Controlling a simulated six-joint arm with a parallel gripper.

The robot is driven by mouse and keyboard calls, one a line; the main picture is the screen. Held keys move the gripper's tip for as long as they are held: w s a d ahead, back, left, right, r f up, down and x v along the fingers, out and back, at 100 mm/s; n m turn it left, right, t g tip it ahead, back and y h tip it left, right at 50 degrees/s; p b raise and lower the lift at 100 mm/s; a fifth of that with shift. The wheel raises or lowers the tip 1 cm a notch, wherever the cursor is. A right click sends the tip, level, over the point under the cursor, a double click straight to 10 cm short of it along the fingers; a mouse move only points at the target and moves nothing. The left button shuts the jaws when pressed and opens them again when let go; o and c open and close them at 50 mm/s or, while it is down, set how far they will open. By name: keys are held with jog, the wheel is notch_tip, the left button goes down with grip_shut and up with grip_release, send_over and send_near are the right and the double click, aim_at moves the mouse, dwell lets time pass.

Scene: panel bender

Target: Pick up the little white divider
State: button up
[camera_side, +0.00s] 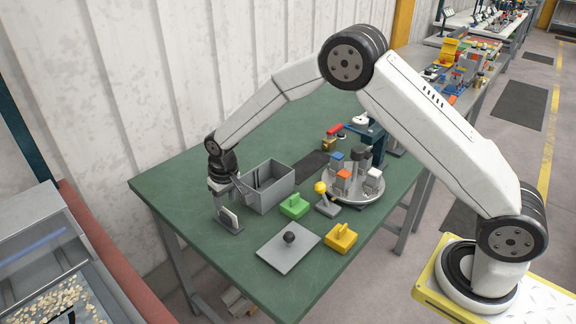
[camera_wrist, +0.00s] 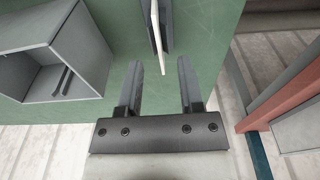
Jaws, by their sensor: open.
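The little white divider (camera_side: 229,217) stands upright on a small dark grey base (camera_side: 231,229) near the left side of the green table. In the wrist view the divider (camera_wrist: 157,38) shows nearly edge-on as a thin pale strip, with the dark base (camera_wrist: 167,22) beside it. My gripper (camera_side: 222,203) is open and points down just above and behind the divider.
A grey open box (camera_side: 267,187) stands right beside my gripper; it fills the left of the wrist view (camera_wrist: 50,50). A green block (camera_side: 294,207), a grey plate with a black knob (camera_side: 289,250), a yellow block (camera_side: 341,237) and a loaded round turntable (camera_side: 357,190) lie farther right.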

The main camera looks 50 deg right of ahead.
aim_at(227, 216)
jog(key=shift+w+f, duration=0.15)
jog(key=shift+f, duration=1)
grip_shut()
